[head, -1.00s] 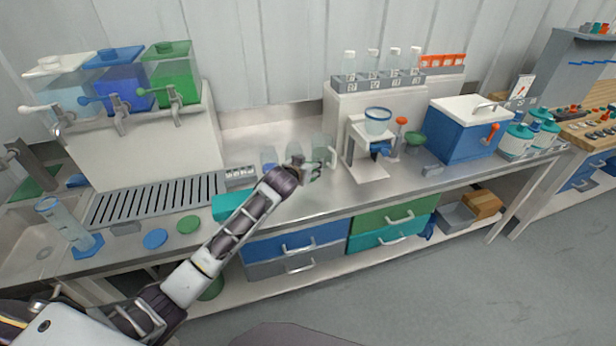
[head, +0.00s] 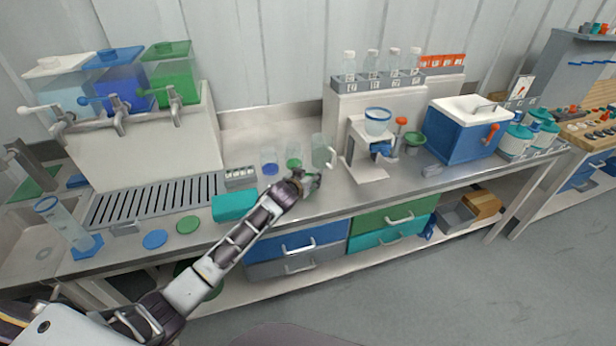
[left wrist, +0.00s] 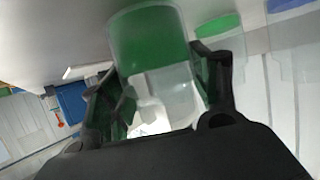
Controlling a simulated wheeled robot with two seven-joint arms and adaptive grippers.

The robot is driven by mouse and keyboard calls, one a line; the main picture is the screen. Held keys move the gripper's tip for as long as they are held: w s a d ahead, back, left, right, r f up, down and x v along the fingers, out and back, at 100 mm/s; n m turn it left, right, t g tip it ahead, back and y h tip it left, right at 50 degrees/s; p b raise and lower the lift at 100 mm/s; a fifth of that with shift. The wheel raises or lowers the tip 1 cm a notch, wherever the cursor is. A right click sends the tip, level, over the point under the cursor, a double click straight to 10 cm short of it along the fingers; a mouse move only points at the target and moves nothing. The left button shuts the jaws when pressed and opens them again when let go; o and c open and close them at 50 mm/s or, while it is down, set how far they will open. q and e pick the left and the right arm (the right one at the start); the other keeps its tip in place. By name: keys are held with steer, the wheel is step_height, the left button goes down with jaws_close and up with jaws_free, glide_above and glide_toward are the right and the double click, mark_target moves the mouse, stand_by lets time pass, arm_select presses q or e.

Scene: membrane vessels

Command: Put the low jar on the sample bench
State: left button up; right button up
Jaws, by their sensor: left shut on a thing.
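My left gripper (head: 306,184) is over the front part of the steel bench (head: 340,195), in front of a row of clear vessels. In the left wrist view its two fingers (left wrist: 160,100) are shut on a clear, green-ended vessel (left wrist: 148,42), which I take to be the low jar. In the head view the gripper mostly hides this jar. Behind it stand a blue-bottomed beaker (head: 269,164), a green-bottomed beaker (head: 293,161) and a clear handled jug (head: 321,150). I cannot tell which surface is the sample bench. My right gripper is not in view.
A teal box (head: 233,207) lies left of my gripper. A white stand with a blue-rimmed cup (head: 377,122) and a blue cooler (head: 462,132) stand to the right. A wooden-topped bench (head: 600,135) is at the far right. Bare steel lies right of my gripper.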

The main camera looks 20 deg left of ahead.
arm_select(q)
steer(key=shift+f, duration=0.1)
stand_by(0.3)
steer(key=o, duration=1.3)
steer(key=shift+c, duration=0.2)
steer(key=shift+s, duration=0.1)
steer(key=d+v, duration=0.1)
steer(key=v, duration=1.1)
steer(key=shift+a, duration=0.45)
